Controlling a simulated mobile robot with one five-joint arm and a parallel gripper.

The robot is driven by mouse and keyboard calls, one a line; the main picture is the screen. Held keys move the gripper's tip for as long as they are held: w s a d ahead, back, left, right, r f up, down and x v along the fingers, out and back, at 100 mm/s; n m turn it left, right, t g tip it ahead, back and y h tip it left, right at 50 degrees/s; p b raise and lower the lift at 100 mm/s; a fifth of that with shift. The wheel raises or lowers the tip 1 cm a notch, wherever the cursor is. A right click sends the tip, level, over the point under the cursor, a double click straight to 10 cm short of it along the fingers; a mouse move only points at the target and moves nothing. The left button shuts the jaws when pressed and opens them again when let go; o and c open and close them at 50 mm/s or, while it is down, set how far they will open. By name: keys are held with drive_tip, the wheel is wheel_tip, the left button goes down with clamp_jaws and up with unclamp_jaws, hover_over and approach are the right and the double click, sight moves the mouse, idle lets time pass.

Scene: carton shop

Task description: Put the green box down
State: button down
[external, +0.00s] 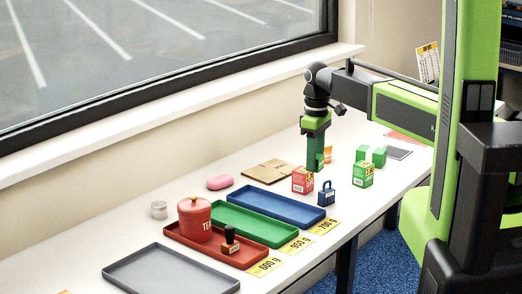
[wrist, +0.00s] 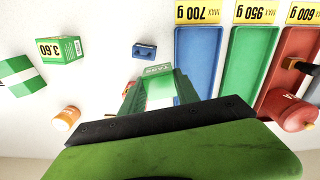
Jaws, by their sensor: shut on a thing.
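My gripper (external: 315,135) points down over the table and is shut on a green box (external: 314,155). The held box also shows in the wrist view (wrist: 158,71), with white lettering on its end. In the external view its lower end is partly hidden behind a red box (external: 302,182) with a yellow tag. I cannot tell whether the held box touches the table. Another green box (external: 362,176), tagged 3.60 in the wrist view (wrist: 62,48), stands to the right. A green and white box (external: 371,155) is behind that one.
Blue (external: 318,213), green (external: 222,222) and red (external: 257,258) trays lie left, with weight labels. A brown flat carton (external: 266,171) and orange bottle (wrist: 66,118) are near. A grey tray (external: 150,285) lies at front.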

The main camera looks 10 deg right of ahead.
drive_tip(key=shift+m, duration=0.6)
drive_tip(key=w, duration=0.4)
drive_tip(key=w+a, duration=0.1)
drive_tip(key=w, duration=0.3)
drive_tip(key=w+a, duration=0.1)
drive_tip(key=w, duration=0.3)
drive_tip(key=shift+w+r, duration=0.15)
drive_tip(key=shift+w, duration=0.2)
drive_tip(key=w+d, duration=0.2)
drive_tip(key=w, duration=0.4)
drive_tip(key=m+b, duration=0.1)
drive_tip(key=b, duration=0.5)
hover_over(273, 174)
drive_tip(key=f, duration=0.6)
drive_tip(key=shift+s+d+f, duration=0.1)
drive_tip(key=shift+d+f, duration=0.1)
drive_tip(key=shift+f, duration=0.15)
drive_tip(key=shift+a, duration=0.25)
wheel_tip(273, 174, down, 4)
drive_tip(key=b, duration=0.4)
drive_tip(key=shift+f+b, duration=0.15)
drive_tip(key=shift+b, duration=0.15)
drive_tip(key=shift+r, duration=0.25)
drive_tip(key=shift+f, duration=0.15)
drive_tip(key=c, duration=0.9)
unclamp_jaws()
